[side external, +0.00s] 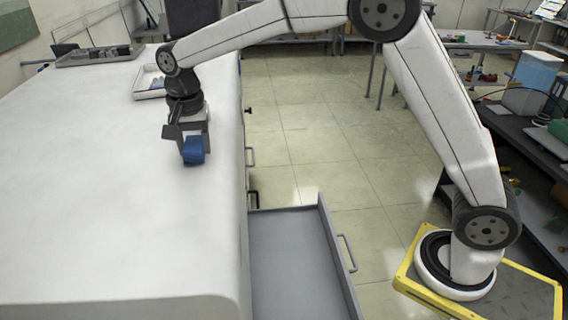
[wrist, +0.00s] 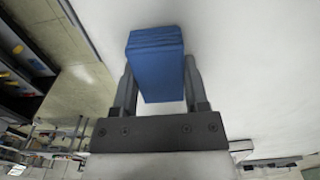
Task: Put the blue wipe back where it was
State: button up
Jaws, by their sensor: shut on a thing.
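The blue wipe (side external: 193,152) is a folded blue block. My gripper (side external: 188,140) is shut on it, over the white worktop near its right edge. In the wrist view the wipe (wrist: 156,62) sits between the two fingers of my gripper (wrist: 157,85), sticking out past the fingertips. I cannot tell from these views whether the wipe touches the worktop or hangs just above it.
The white worktop (side external: 90,200) is bare around my gripper. A grey drawer (side external: 338,240) stands open and looks empty at the worktop's right side. A white tray (side external: 148,90) and a dark tray (side external: 75,60) with items lie at the far end.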

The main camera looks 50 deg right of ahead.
jog(key=shift+f, duration=0.45)
jog(key=o, duration=1.3)
jog(key=shift+r, duration=0.15)
jog(key=shift+r, duration=3.8)
jog(key=shift+s+d+f, duration=0.25)
jog(key=shift+s+d, duration=0.05)
jog(key=shift+d, duration=0.1)
jog(key=s+d+f+n+t, duration=0.1)
jog(key=s+d+f+n, duration=0.2)
jog(key=s+f, duration=0.2)
jog(key=s+d+f+n, duration=0.3)
jog(key=s+f, duration=0.3)
jog(key=s, duration=0.3)
jog(key=s+d+f+n+t, duration=0.1)
jog(key=s+d+f+n, duration=0.2)
jog(key=s+d+f, duration=0.2)
jog(key=shift+s+d+f+t, duration=0.1)
jog(key=shift+s+f+t, duration=0.05)
jog(key=shift+s, duration=0.6)
jog(key=shift+s+d+f+t, duration=0.1)
jog(key=shift+s+f+t, duration=0.05)
jog(key=shift+s, duration=0.6)
